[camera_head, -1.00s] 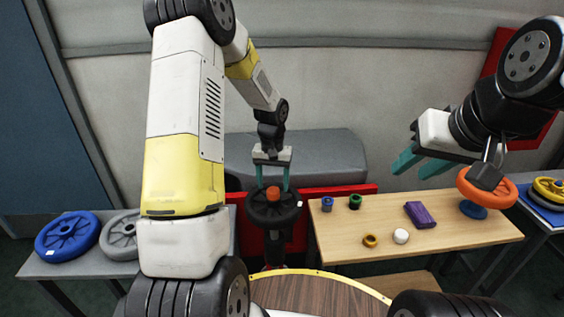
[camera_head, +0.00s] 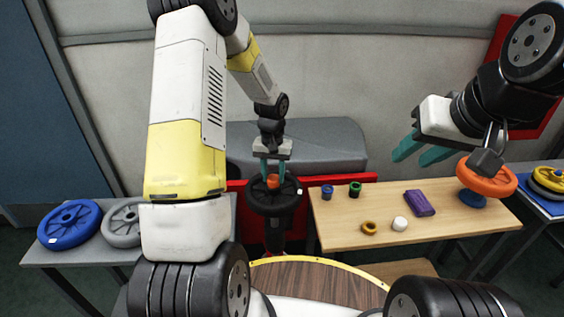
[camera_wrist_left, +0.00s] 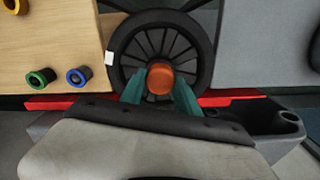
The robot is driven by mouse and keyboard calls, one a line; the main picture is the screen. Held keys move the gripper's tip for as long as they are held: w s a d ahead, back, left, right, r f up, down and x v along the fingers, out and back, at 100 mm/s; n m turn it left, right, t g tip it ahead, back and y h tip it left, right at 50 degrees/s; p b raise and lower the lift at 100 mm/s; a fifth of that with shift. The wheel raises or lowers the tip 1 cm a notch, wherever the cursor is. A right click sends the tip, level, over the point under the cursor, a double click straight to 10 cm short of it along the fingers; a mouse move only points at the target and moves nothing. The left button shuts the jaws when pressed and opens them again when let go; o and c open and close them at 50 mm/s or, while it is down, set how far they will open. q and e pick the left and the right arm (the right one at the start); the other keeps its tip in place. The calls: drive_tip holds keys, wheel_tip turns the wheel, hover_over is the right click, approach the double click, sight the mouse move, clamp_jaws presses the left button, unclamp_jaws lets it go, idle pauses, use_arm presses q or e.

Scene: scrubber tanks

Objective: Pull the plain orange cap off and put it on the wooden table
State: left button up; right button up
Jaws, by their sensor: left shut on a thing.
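The plain orange cap (camera_head: 273,182) sits at the centre of a black spoked wheel (camera_head: 262,205) behind the round table. My left gripper (camera_head: 273,177) reaches down from above, its teal fingers shut on the cap's sides. In the left wrist view the cap (camera_wrist_left: 160,78) shows between the two fingertips (camera_wrist_left: 159,90), over the wheel hub. The wooden table (camera_head: 375,237) stands to the right of the wheel. My right gripper (camera_head: 418,150) hangs above the table's back right, its teal fingers apart and nothing between them.
The table's front left is clear. A red panel (camera_wrist_left: 232,97) lies behind the wheel.

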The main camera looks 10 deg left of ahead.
sight(274, 178)
use_arm(q)
drive_tip(key=shift+r, duration=1.15)
clamp_jaws()
idle(0.6)
drive_tip(key=shift+r, duration=2.85)
drive_tip(key=shift+d+f, duration=0.1)
